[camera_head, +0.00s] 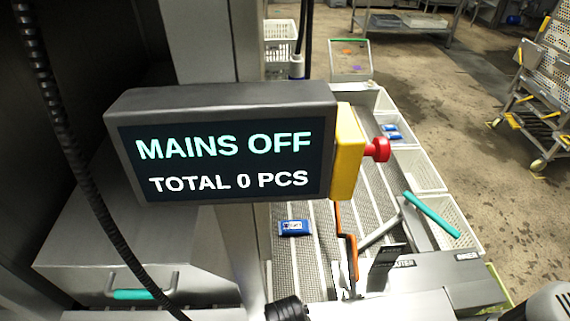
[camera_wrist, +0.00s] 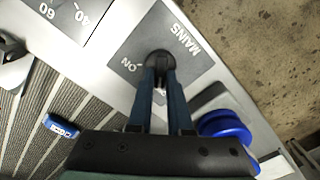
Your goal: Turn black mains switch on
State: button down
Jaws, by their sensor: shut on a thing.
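The black mains switch (camera_wrist: 158,58) is a round knob on a grey plate (camera_wrist: 180,30) marked MAINS and ON, seen turned around in the wrist view. My gripper (camera_wrist: 160,78) reaches over the plate, and its two fingers are shut on the knob, one on each side. The fingers hide part of the knob, so its exact angle is hard to read. In the head view, the display (camera_head: 225,145) reads MAINS OFF and TOTAL 0 PCS. I cannot clearly make out the switch or my fingertips in that view.
A red push button (camera_head: 377,149) on a yellow box (camera_head: 346,150) sticks out beside the display. A blue round part (camera_wrist: 225,128) lies close to my fingers. A numbered dial plate (camera_wrist: 70,12) is beside the switch. A blue packet (camera_head: 294,228) lies on the slatted belt.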

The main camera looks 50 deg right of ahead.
jog(key=m+p, duration=0.2)
jog(key=m, duration=0.2)
jog(key=shift+d+r, duration=0.1)
jog(key=shift+r, duration=0.05)
jog(key=m+p, duration=0.2)
jog(key=m, duration=0.2)
jog(key=shift+s+d+m, duration=0.1)
jog(key=shift+d+m, duration=0.05)
jog(key=shift+m, duration=0.25)
jog(key=m+p, duration=0.2)
jog(key=m, duration=0.2)
jog(key=shift+s, duration=0.15)
jog(key=shift+s+d+m+p, duration=0.1)
jog(key=shift+m+p, duration=0.3)
jog(key=shift+m, duration=1.7)
jog(key=c, duration=0.8)
grip_release()
jog(key=shift+c, duration=0.2)
notch_tip(320, 180, up, 13)
